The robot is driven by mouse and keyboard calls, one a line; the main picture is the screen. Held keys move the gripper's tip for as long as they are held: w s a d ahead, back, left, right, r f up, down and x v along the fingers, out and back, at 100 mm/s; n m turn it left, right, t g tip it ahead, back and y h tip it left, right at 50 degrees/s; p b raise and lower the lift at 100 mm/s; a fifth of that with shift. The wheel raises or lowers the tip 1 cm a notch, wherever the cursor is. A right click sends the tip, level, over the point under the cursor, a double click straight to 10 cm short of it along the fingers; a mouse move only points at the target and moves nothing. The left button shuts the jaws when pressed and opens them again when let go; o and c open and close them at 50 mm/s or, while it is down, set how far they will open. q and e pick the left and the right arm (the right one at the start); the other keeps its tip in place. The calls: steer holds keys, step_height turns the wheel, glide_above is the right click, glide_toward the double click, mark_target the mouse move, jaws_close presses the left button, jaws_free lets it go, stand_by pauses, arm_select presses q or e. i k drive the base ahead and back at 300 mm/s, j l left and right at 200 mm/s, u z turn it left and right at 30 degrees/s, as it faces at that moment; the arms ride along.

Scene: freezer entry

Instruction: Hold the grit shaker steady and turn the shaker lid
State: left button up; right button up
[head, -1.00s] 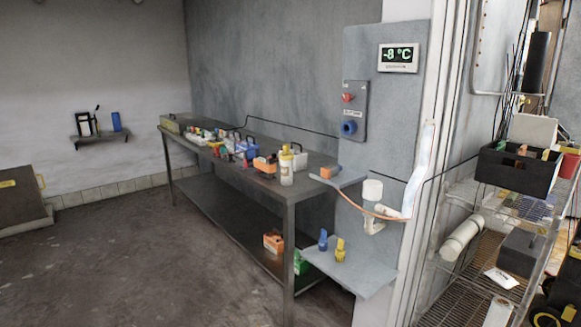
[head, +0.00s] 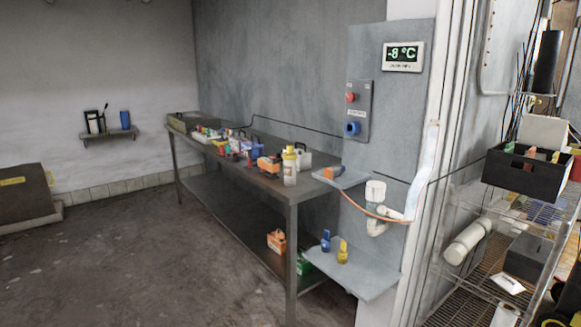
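The grit shaker is probably the pale bottle with a yellow top (head: 290,167) standing upright at the near right corner of the long metal table (head: 292,194). Its yellow top sits on the bottle; whether it is tight I cannot tell. Neither of my grippers shows in the head view, and nothing is touching the bottle.
Several small coloured items and a white container (head: 303,158) stand along the table. A small shelf with an orange item (head: 332,173), a white pipe (head: 376,192) and a lower shelf (head: 350,272) are on the wall at right. A wire rack (head: 505,250) holds a black crate (head: 520,177).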

mark_target(289, 147)
steer(key=u, duration=0.5)
steer(key=i+j+u, duration=0.1)
steer(key=i+u, duration=0.35)
steer(key=i, duration=3.05)
steer(key=i+z, duration=0.15)
steer(key=i, duration=0.45)
steer(key=i+j+z, duration=0.15)
steer(key=i, duration=0.45)
steer(key=i+j+z, duration=0.15)
steer(key=i, duration=0.45)
steer(key=j, duration=0.1)
